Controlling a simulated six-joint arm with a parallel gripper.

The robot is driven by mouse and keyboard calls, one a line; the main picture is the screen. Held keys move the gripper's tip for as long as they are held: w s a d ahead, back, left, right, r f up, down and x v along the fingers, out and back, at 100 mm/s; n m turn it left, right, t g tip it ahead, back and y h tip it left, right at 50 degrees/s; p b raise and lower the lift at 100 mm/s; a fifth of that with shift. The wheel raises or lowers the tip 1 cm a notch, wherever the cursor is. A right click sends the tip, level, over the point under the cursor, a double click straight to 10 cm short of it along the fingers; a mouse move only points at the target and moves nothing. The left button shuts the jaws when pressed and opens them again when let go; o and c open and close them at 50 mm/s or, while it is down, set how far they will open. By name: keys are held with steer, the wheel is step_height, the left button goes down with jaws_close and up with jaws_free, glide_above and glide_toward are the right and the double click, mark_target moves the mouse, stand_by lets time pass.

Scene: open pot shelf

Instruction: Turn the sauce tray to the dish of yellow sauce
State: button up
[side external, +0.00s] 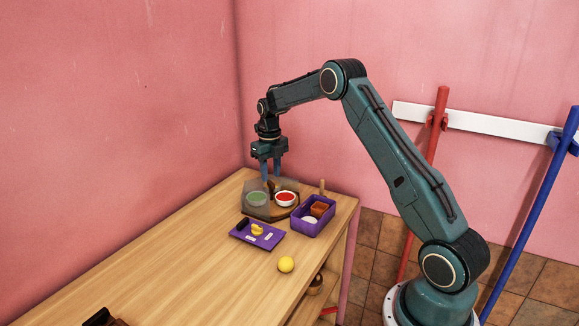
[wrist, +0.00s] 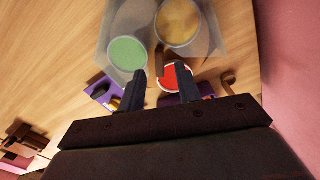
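The sauce tray (side external: 263,214) is a dark, low stand on the table, with small dishes on it. The green sauce dish (side external: 257,199) is under a grey see-through cover (wrist: 108,30); it also shows in the wrist view (wrist: 127,53). The yellow sauce dish (wrist: 178,22) is also under the cover, and I cannot make it out in the side view. The red sauce dish (side external: 285,198) stands clear of the cover, on the right. A brown upright peg (wrist: 161,63) stands among the dishes. My gripper (side external: 271,178) points down over the tray, open, its fingers apart either side of the peg.
A purple box (side external: 314,226) with brown and white things stands right of the tray. A flat purple board (side external: 257,236) with a yellow and a black item lies in front. A yellow ball (side external: 286,264) sits near the table's front edge. The table's left is largely clear.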

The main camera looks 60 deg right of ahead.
mark_target(271, 182)
step_height(271, 182, up, 11)
stand_by(0.5)
stand_by(0.3)
steer(key=n, duration=3.3)
steer(key=shift+n, duration=0.4)
step_height(271, 182, down, 14)
steer(key=shift+r, duration=0.1)
